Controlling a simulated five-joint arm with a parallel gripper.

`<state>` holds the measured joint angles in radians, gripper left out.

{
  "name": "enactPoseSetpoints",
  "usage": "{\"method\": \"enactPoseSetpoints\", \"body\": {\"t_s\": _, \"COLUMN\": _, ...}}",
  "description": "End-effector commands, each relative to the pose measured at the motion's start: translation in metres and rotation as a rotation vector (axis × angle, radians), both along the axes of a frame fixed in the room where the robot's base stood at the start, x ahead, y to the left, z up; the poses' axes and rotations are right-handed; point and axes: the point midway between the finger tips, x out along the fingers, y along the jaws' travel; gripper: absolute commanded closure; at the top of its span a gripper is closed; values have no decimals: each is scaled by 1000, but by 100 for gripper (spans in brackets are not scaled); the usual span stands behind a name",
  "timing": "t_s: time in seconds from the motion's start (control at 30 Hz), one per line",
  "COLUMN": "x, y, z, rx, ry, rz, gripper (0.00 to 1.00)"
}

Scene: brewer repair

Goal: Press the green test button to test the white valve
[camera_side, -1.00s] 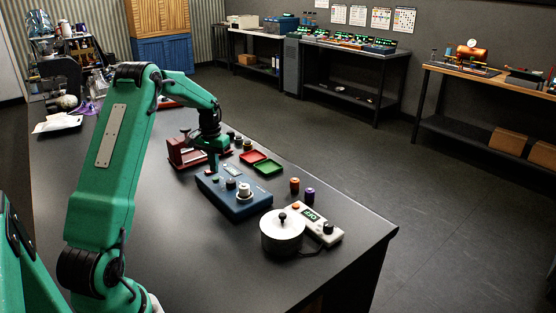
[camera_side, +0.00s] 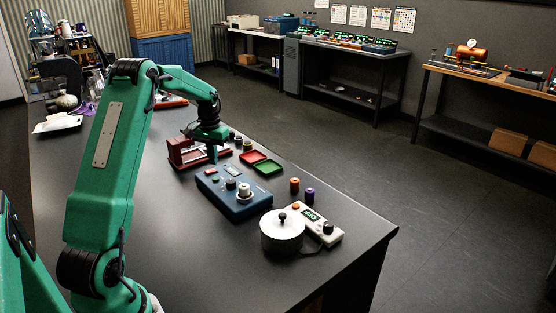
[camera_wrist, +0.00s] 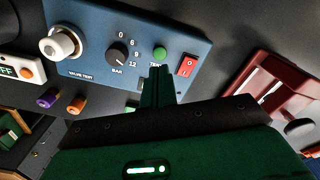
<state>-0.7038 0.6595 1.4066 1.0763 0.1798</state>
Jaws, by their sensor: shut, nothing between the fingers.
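The blue test box (camera_side: 240,206) sits on the dark bench in the side view, and it also fills the upper part of the wrist view (camera_wrist: 88,72). The green test button (camera_wrist: 160,53) is on its top, between the black dial (camera_wrist: 117,55) and the red switch (camera_wrist: 187,66). The white valve (camera_wrist: 60,44) stands upright at the box's VALVE TEST end, and it shows in the side view (camera_side: 244,190). My gripper (camera_wrist: 161,70) is shut and empty. Its fingertips appear just below the green button in the wrist view; in the side view they are above the box's far end, apart from it.
A red holder (camera_side: 183,157) stands beyond the box, close to my gripper. Red and green trays (camera_side: 267,167) lie to the right. Orange (camera_side: 294,184) and purple (camera_side: 309,194) parts stand beside the box. A white pot (camera_side: 282,235) and white controller (camera_side: 318,226) are nearer the front.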

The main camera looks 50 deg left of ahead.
Motion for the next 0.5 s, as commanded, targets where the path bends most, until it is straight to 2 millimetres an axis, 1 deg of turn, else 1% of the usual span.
{"method": "enactPoseSetpoints", "body": {"t_s": 0.1, "x": 0, "y": 0, "z": 10, "rx": 2, "ry": -2, "rz": 0, "gripper": 100}}
{"method": "enactPoseSetpoints", "body": {"t_s": 0.5, "x": 0, "y": 0, "z": 38, "rx": 2, "ry": -2, "rz": 0, "gripper": 100}}
